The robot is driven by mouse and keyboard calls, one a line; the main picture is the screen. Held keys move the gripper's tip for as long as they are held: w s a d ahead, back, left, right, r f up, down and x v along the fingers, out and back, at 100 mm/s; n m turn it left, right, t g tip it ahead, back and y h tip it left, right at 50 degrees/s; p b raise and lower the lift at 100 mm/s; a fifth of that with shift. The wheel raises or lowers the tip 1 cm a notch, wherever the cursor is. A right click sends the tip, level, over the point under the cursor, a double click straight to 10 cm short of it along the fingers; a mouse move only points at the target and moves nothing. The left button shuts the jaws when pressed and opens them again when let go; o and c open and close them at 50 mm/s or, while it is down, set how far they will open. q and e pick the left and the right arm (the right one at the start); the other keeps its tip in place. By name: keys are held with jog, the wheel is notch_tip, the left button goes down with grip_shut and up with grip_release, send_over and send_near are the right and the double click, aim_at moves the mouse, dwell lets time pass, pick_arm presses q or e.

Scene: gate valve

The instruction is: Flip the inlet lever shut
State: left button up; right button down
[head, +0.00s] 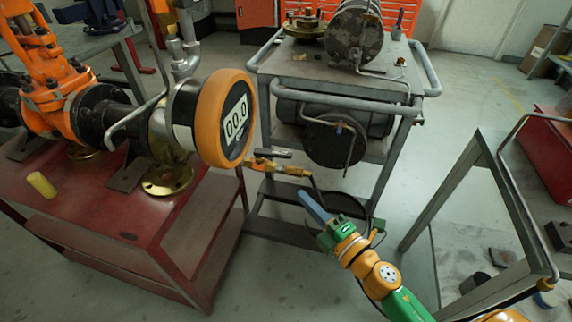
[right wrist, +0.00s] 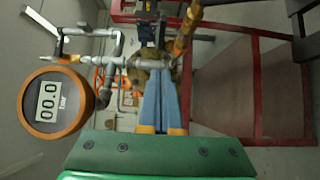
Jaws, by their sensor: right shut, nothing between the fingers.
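The inlet lever appears to be the short dark handle (head: 273,153) on a small brass-coloured valve (head: 264,165), right of the round gauge in the head view. It looks roughly in line with the pipe, but it is too small to be sure. In the right wrist view the brass valve (right wrist: 182,42) stands just beyond the fingertips. My right gripper (head: 303,196) has its blue fingers shut and empty, pointing up-left, below and right of the valve and apart from it. Its fingers also show in the wrist view (right wrist: 168,75). My left gripper is not in view.
The orange-rimmed gauge (head: 225,118) reads 00.0 on the pipework above a red bench (head: 120,235). A yellow cylinder (head: 41,184) lies on the bench. A grey cart (head: 340,72) with heavy parts stands behind. A grey frame (head: 440,205) stands at right. Open floor shows between.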

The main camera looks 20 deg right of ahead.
send_near(278, 156)
jog(key=w+a, duration=0.2)
jog(key=a, duration=0.2)
jog(key=w+d, duration=0.1)
jog(key=w, duration=0.1)
jog(key=shift+w+d, duration=0.35)
jog(key=shift+d, duration=0.05)
jog(key=shift+w+d, duration=0.3)
jog(key=shift+w, duration=0.15)
